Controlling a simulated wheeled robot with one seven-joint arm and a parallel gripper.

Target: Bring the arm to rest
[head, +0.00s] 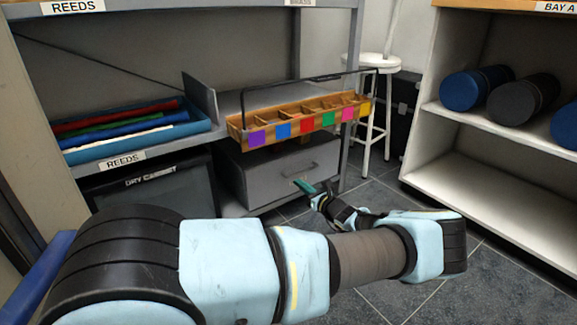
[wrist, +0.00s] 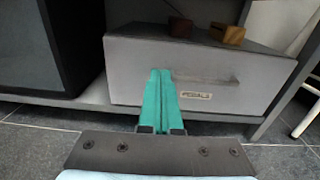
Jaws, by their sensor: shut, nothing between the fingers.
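My arm stretches across the lower part of the head view, bent at the elbow on the right. My gripper (head: 306,187) is at its far end, low in front of the grey drawer unit. In the wrist view its green fingers (wrist: 158,98) are together with nothing between them. They point at the front of the grey drawer (wrist: 200,75), which also shows in the head view (head: 270,172). The drawer looks closed. I cannot tell how far the fingertips are from it.
A wooden divided tray (head: 270,140) with coloured labels sits above the drawer. A blue bin (head: 190,128) of rolled items is at left. Dark and blue cylinders (head: 522,98) lie on the right shelf. A white stool (head: 366,62) stands behind. Tiled floor (head: 500,290) is clear at right.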

